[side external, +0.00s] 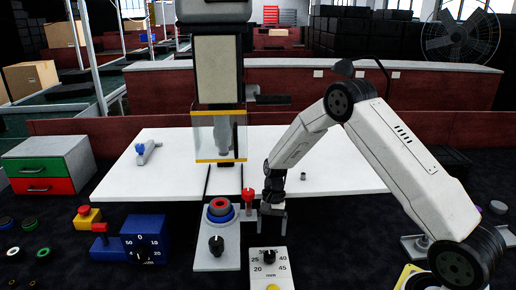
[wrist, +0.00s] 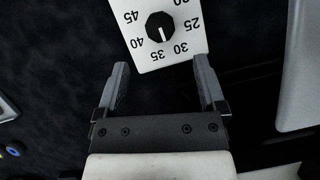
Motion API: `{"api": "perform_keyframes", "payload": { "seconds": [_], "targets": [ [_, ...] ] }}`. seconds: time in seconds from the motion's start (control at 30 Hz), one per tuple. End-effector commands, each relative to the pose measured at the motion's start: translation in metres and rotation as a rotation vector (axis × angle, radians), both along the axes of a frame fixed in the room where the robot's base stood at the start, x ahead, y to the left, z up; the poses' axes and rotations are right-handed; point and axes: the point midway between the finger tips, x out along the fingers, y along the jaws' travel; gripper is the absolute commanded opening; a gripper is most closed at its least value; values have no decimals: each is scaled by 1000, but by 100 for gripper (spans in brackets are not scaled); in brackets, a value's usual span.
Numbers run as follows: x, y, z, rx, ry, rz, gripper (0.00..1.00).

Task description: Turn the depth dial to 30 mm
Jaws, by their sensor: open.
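The depth dial is a black round knob (wrist: 160,27) on a white plate (wrist: 143,58) marked from 20 to 45. In the wrist view the plate appears upside down, and the knob's white pointer line points near 35, leaning slightly toward 30. In the side view the knob (side external: 269,256) sits on the upper part of the plate (side external: 283,277), marked "mm". My gripper (side external: 273,230) hangs above and behind the knob, apart from it. In the wrist view my gripper (wrist: 160,66) is open and empty, with the knob beyond its fingertips.
A grey panel with a red and blue button (side external: 219,209) and a black knob (side external: 216,245) stands left of the plate. A red-topped post (side external: 248,196) is close to my gripper. Further left is a blue box with a dial (side external: 127,250). A white table (side external: 345,175) lies behind.

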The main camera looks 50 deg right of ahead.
Motion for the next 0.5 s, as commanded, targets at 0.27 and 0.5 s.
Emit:
{"api": "perform_keyframes", "payload": {
  "seconds": [0.27, 0.5],
  "targets": [
    [-2, 2, -6, 0, 0, 1, 89],
    [-7, 10, -28, 0, 0, 1, 89]
  ]
}}
